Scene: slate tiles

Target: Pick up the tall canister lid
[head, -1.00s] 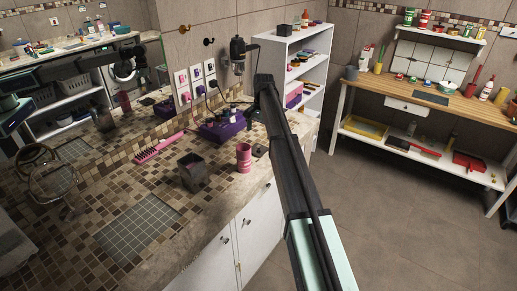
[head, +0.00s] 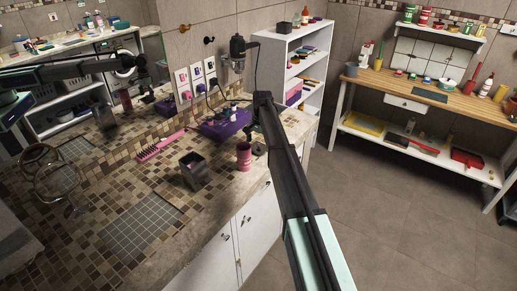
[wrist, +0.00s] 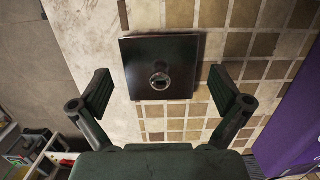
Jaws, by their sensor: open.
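The tall canister lid (wrist: 135,78) is a dark square plate with a round knob in its middle. In the wrist view it lies flat on the tiled counter. In the head view it seems to be the small dark shape (head: 259,150) beside the pink cup, partly hidden under my arm. My gripper (wrist: 162,92) is open and empty, above the lid, with one finger off each side and no visible contact. A dark square canister (head: 194,172), open at the top, stands upright on the counter to the left of the pink cup.
A pink ribbed cup (head: 244,157) stands close to the lid. A purple box (head: 226,124) sits behind; a purple thing (wrist: 292,125) shows at the wrist view's right. The counter's front edge (head: 236,206) is near.

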